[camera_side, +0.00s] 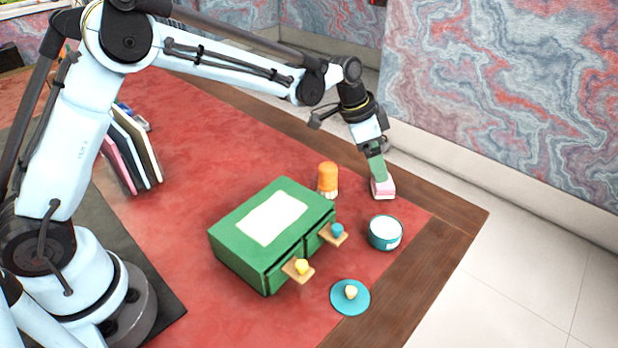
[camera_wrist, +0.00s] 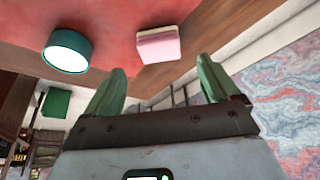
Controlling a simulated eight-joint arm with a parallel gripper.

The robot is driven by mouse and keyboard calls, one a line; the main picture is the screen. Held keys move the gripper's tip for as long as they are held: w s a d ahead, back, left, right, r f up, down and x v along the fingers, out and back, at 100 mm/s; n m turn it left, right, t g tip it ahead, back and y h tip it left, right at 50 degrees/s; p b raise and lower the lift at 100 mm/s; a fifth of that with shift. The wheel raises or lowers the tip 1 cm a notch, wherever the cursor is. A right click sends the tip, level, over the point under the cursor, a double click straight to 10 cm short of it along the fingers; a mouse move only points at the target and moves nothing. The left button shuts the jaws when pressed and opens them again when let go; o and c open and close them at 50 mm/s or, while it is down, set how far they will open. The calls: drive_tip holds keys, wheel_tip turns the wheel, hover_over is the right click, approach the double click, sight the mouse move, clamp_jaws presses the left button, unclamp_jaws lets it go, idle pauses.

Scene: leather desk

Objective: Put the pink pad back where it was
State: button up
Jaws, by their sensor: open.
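The pink pad (camera_side: 383,188) is a small block with a paler layer. It sits near the far right edge of the red leather, and it also shows in the wrist view (camera_wrist: 158,45). My gripper (camera_side: 377,172) is right above the pad in the side view, its green fingers pointing down. In the wrist view my gripper's fingers (camera_wrist: 163,78) are spread apart with nothing between them. The pad lies just past the fingertips there. I cannot tell whether a finger touches it.
A teal tub (camera_side: 385,234) with white contents stands close to the pad. An orange-handled brush (camera_side: 328,178) stands to the left. A green drawer box (camera_side: 262,240), a teal lid (camera_side: 345,308) with a pale knob and upright books (camera_side: 133,148) are farther off. The wooden border (camera_side: 455,215) is clear.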

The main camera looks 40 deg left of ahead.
drive_tip(key=s+a+r+n+t+y, duration=0.1)
drive_tip(key=s+a+r+n, duration=0.1)
drive_tip(key=s+a+r, duration=0.35)
drive_tip(key=s+a+r+n+t+y, duration=0.1)
drive_tip(key=s+a+r+n, duration=0.15)
drive_tip(key=s+r, duration=0.45)
drive_tip(key=s+a+f+n+t, duration=0.1)
drive_tip(key=s+a+f+n, duration=0.1)
drive_tip(key=s, duration=0.4)
drive_tip(key=s+a+f+n+t+y, duration=0.1)
drive_tip(key=s+a+f+n, duration=0.1)
drive_tip(key=s, duration=0.4)
drive_tip(key=shift+a+f, duration=0.15)
drive_tip(key=shift+f, duration=0.35)
